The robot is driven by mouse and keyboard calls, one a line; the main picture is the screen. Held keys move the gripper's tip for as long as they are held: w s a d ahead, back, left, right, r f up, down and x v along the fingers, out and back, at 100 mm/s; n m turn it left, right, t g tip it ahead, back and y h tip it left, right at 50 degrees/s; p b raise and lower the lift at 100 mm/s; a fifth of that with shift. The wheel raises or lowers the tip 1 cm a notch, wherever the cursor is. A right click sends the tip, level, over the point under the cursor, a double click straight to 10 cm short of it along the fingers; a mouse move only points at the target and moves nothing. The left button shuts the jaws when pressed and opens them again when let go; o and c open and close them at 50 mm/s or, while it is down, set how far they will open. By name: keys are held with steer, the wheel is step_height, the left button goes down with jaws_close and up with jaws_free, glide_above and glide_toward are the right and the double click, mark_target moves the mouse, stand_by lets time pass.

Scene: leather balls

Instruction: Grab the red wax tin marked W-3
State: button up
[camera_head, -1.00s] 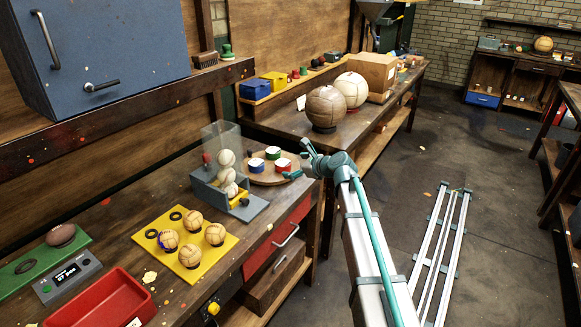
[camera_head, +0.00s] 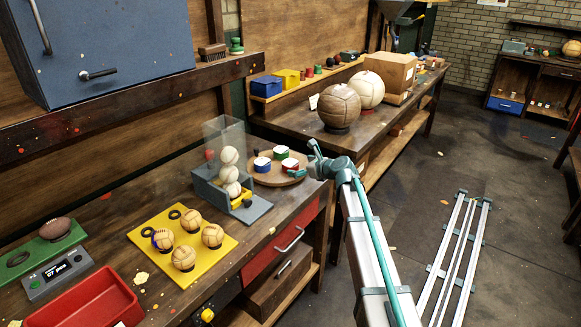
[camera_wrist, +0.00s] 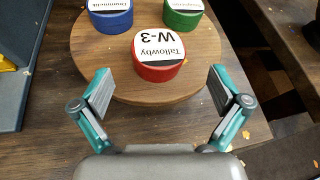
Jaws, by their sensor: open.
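The red wax tin (camera_wrist: 158,68) has a white lid label reading "Tallowby W-3". It sits near the front edge of a round wooden board (camera_wrist: 119,85) in the wrist view. In the head view the tin (camera_head: 290,168) is close to my gripper (camera_head: 309,160), on its left. In the wrist view my gripper (camera_wrist: 160,92) is open and empty, its two fingers wide apart, with the tin ahead between their lines. A blue tin (camera_wrist: 111,20) and a green tin (camera_wrist: 184,20) stand behind the red one on the same board.
A grey dispenser (camera_head: 251,211) holding stacked pale balls stands left of the board. A yellow tray (camera_head: 215,247) with several small leather balls lies nearer. Two large balls, one brown (camera_head: 339,105), stand on the farther bench. The bench edge runs just right of the board.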

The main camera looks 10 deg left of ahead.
mark_target(295, 165)
steer(key=p+x, duration=0.1)
steer(key=x, duration=0.4)
steer(key=shift+s, duration=0.15)
steer(key=c, duration=1.3)
